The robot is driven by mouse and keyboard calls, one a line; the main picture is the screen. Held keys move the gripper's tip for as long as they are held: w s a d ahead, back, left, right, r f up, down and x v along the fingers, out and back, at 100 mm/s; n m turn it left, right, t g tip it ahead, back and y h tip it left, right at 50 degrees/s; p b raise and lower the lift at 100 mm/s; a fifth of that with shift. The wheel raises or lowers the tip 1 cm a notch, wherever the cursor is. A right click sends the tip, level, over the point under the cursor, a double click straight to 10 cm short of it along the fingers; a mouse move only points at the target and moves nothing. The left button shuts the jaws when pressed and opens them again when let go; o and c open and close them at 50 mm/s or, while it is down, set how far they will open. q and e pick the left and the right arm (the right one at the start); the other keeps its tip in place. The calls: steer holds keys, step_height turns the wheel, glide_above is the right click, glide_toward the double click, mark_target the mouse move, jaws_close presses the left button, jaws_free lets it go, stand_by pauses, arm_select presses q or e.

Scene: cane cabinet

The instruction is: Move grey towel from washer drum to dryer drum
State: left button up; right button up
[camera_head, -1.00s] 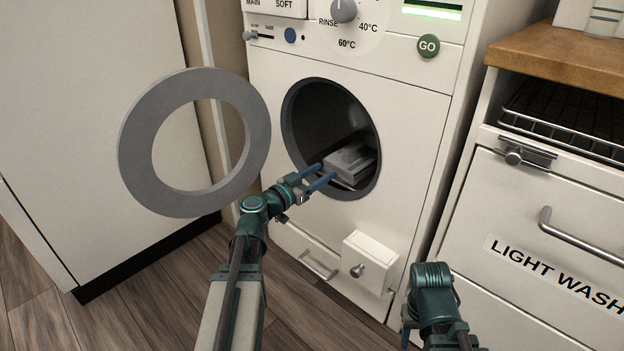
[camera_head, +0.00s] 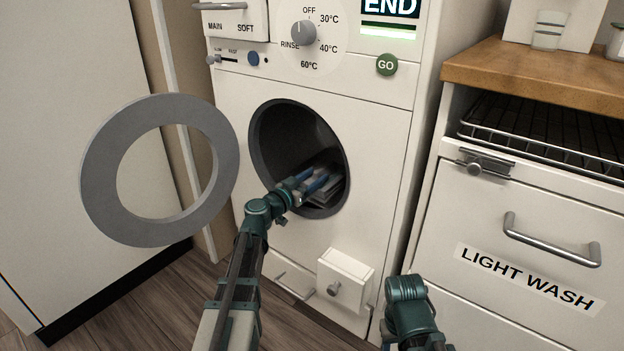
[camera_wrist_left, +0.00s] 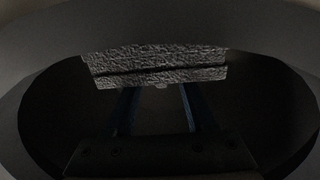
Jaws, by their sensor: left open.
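The grey towel (camera_head: 327,196) lies folded low inside the dark washer drum (camera_head: 290,135), partly covered by my gripper. In the left wrist view the folded towel (camera_wrist_left: 155,66) is a rough grey stack just beyond the fingers. My left gripper (camera_head: 318,181) reaches through the round opening with blue fingers apart. Its fingers (camera_wrist_left: 157,100) are open in the left wrist view, with nothing clearly between them; whether they touch the towel I cannot tell. The washer's ring door (camera_head: 100,180) hangs open at left. My right arm shows at the bottom, its fingers not visible. No dryer drum is clearly seen.
A small white box with a knob (camera_head: 345,278) juts out below the opening. At right stand a LIGHT WASH drawer (camera_head: 528,280), a wire rack (camera_head: 545,130) and a wooden counter (camera_head: 545,70).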

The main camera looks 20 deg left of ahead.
arm_select(q)
jaws_close()
steer(key=shift+r, duration=0.2)
arm_select(e)
steer(key=shift+r, duration=0.15)
arm_select(q)
steer(key=shift+r+p, duration=2.1)
steer(key=shift+p, duration=0.15)
arm_select(e)
step_height(320, 180, up, 4)
steer(key=shift+r, duration=0.1)
